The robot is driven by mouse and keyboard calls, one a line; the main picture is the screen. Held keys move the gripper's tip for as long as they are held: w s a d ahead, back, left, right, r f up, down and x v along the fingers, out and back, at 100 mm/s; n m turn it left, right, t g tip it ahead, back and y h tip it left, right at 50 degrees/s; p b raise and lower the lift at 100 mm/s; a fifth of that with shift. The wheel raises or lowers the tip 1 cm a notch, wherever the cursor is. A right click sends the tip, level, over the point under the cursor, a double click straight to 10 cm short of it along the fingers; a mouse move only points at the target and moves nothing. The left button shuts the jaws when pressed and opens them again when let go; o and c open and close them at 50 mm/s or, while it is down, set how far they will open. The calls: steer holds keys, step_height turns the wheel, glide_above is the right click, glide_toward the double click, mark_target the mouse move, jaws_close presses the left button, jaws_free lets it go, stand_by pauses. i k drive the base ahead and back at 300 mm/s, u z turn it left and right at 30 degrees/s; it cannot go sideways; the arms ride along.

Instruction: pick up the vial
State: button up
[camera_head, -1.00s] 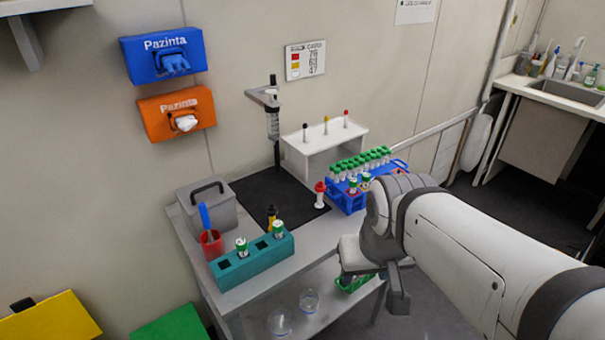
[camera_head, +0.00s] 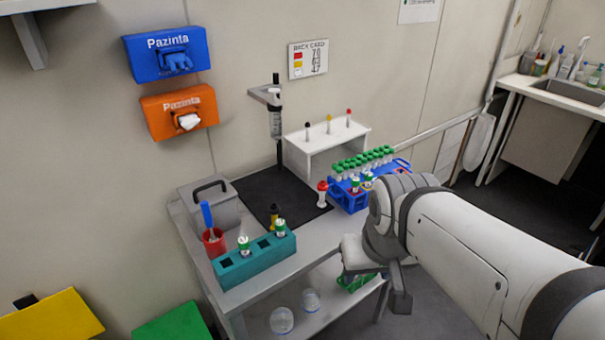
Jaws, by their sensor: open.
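Several vials stand on the bench, and I cannot tell which one the task means. A red-capped vial (camera_head: 322,194) stands upright at the right edge of the black mat. A yellow vial with a dark cap (camera_head: 274,217) stands behind the teal rack (camera_head: 254,263). Two green-capped vials (camera_head: 244,245) (camera_head: 281,229) sit in that rack. More green-capped vials (camera_head: 362,163) fill the blue rack (camera_head: 348,200). My gripper (camera_head: 376,284) is open, pointing down by the bench's right front edge, apart from all vials. Part of the blue rack is hidden behind my arm.
A white stand (camera_head: 325,142) holds small capped pieces at the back. A dispenser on a post (camera_head: 277,120) rises behind the black mat (camera_head: 263,187). A grey box (camera_head: 211,206) and red cup (camera_head: 214,243) stand at left. Clear jars (camera_head: 282,320) sit on the lower shelf.

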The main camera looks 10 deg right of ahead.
mark_target(243, 242)
steer(key=z, duration=1.15)
steer(key=k, duration=1)
steer(key=u, duration=0.95)
steer(key=i, duration=1)
steer(key=u, duration=0.05)
